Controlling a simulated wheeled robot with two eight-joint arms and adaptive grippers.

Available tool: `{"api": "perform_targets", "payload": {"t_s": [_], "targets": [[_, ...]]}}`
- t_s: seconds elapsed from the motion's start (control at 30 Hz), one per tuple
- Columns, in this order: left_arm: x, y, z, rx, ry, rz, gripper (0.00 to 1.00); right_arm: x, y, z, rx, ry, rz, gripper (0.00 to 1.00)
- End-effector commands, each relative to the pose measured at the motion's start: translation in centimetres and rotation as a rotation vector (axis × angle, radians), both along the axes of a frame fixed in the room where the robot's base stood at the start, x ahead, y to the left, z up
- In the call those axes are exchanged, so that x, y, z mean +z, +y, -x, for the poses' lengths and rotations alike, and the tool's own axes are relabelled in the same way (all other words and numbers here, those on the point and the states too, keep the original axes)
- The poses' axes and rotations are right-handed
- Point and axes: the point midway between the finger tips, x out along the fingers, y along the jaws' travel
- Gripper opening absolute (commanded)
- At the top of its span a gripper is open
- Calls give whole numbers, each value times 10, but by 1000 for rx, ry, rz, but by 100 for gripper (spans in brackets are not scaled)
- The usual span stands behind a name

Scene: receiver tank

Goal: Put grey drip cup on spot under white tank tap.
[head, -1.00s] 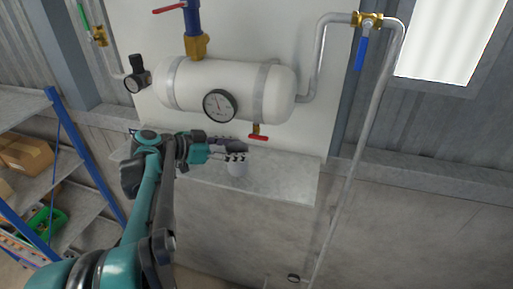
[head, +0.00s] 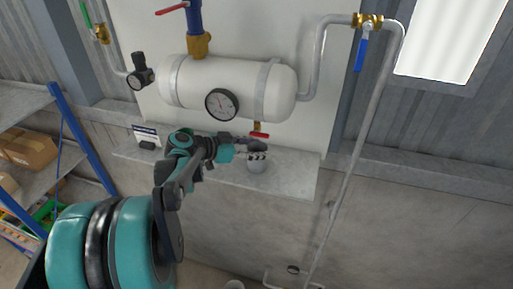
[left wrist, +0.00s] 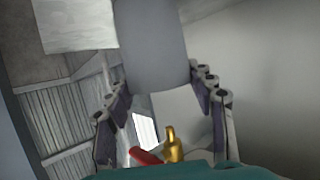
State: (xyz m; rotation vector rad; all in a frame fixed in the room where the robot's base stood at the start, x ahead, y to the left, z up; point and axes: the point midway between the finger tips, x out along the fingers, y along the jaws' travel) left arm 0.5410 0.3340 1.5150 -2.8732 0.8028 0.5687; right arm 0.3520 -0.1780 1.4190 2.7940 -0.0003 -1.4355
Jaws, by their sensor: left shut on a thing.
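The grey drip cup (head: 257,167) is upright over the right part of the ledge, just below the white tank's tap (head: 258,130) with its red handle. My left gripper (head: 257,152) is shut on the cup near its top. I cannot tell whether the cup's base touches the ledge. In the left wrist view the cup (left wrist: 152,45) sits between the two fingers, and the brass tap (left wrist: 173,146) and its red handle show close by. The spot under the tap is not visible. My right gripper is not in view.
The white tank (head: 185,82) with a gauge (head: 221,104) hangs above the ledge (head: 295,183). A small sign (head: 146,134) stands at the ledge's left. A vertical pipe (head: 350,160) runs to the right. Shelving (head: 70,130) stands at far left. The ledge's right end is clear.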

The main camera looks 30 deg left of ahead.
Motion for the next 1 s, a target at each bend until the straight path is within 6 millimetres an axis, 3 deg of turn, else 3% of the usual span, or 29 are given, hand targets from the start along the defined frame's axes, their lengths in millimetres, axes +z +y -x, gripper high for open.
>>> {"api": "perform_targets", "payload": {"t_s": [0.07, 0.1, 0.17, 0.57, 1.0], "targets": [[-4, 0, 0, 0, 0, 0, 21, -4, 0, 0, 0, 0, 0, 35], [-2, 0, 0, 0, 0, 0, 65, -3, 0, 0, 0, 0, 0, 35], [-2, 0, 0, 0, 0, 0, 75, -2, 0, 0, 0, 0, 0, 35], [2, 2, 2, 1, 0, 0, 75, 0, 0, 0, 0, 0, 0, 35], [34, 45, 73, 4, 0, 0, 75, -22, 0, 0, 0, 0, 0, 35]]}}
